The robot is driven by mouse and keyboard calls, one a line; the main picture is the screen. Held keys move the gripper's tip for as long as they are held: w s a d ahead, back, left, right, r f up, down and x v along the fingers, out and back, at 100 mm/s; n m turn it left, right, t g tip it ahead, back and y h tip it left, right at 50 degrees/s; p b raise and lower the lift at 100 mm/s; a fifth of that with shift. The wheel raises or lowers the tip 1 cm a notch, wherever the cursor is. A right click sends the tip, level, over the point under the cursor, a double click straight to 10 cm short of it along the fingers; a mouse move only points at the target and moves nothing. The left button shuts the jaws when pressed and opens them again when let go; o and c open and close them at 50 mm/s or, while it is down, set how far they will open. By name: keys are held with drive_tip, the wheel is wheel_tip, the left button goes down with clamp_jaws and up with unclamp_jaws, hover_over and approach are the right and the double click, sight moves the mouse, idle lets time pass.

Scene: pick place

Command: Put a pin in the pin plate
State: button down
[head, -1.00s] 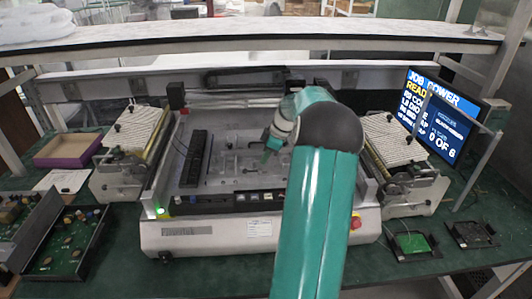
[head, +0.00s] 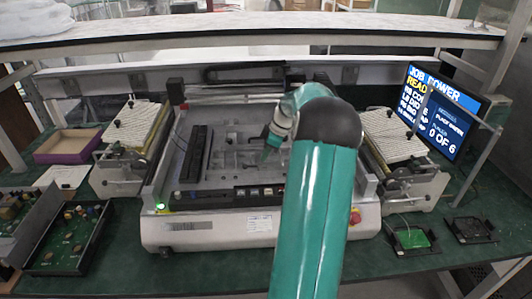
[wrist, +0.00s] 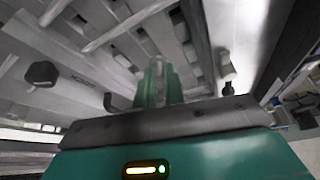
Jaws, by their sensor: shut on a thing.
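The pin plate (head: 222,172) is the grey bed inside the white machine, with small blocks and fittings on it. My gripper (head: 269,154) reaches over the right half of the plate, its fingers pointing down and to the left. In the wrist view my gripper (wrist: 157,72) has its two green fingers close together around a small pale pin (wrist: 157,64). Most of the pin is hidden by the fingers. I cannot tell whether its tip touches the plate.
Ribbed side units (head: 395,135) flank the machine, with a screen (head: 440,115) at the right. A shelf (head: 250,40) crosses behind and above. Green circuit boards (head: 72,240) lie at the front left.

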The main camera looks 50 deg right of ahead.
drive_tip(key=c, duration=1.4)
unclamp_jaws()
drive_tip(key=shift+c, duration=0.5)
drive_tip(key=shift+c, duration=1.3)
drive_tip(key=shift+r, duration=3.5)
